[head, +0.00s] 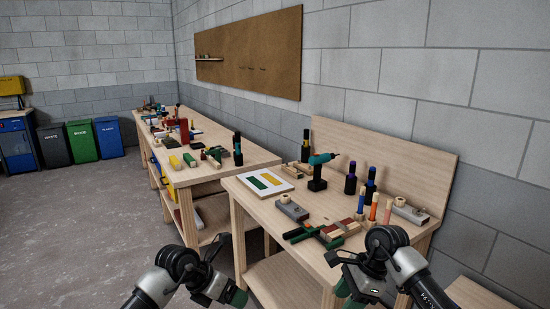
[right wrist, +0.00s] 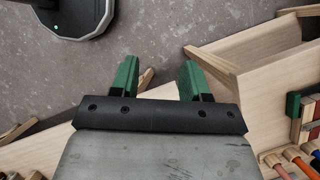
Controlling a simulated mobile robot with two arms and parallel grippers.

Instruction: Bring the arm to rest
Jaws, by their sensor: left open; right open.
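My left gripper (head: 238,298) shows at the bottom of the head view, in front of the near workbench, with green fingertips partly cut off by the frame edge. My right gripper (head: 352,300) is low in front of the same bench, its tip also partly cut off. In the right wrist view its two green fingers (right wrist: 168,82) stand apart with nothing between them, above the floor beside the bench. Painted battens, among them a green batten (head: 302,233) and a red-topped batten (head: 346,227), lie on the bench, apart from both grippers.
A second bench stands behind. Grey floor (head: 80,225) is clear at left.

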